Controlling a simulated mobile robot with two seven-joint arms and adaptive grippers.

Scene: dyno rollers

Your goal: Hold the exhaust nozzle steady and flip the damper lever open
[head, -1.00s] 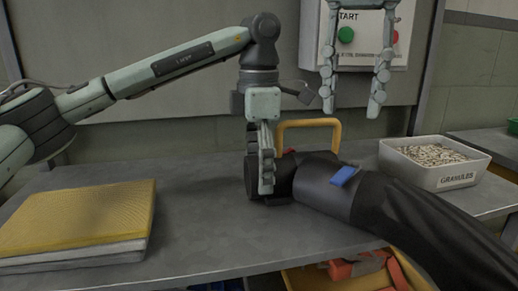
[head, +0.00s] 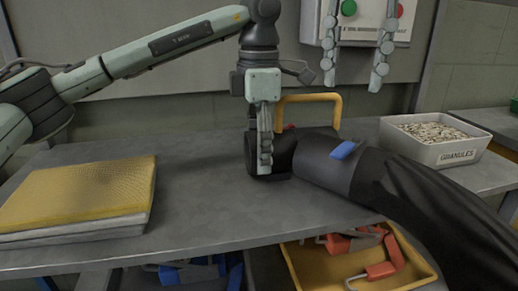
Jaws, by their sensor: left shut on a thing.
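The black exhaust nozzle (head: 318,160) lies on the grey bench, joined to a dark hose (head: 415,205) running to the lower right. My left gripper (head: 264,170) points down and is shut on the nozzle's left end, with its fingers hiding part of it. A blue tab (head: 346,150) sits on top of the nozzle near the hose. A small red part (head: 288,127) shows beside the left gripper. I cannot tell which of these is the damper lever. My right gripper (head: 353,84) is open and empty, above and behind the nozzle, in front of the control box.
A yellow handle (head: 310,97) rises behind the nozzle. A white tub of granules (head: 440,157) stands at right. A yellow-topped stack (head: 80,190) lies at left. A control box (head: 398,28) is on the back wall. A yellow tray (head: 300,270) with red tools sits below the bench.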

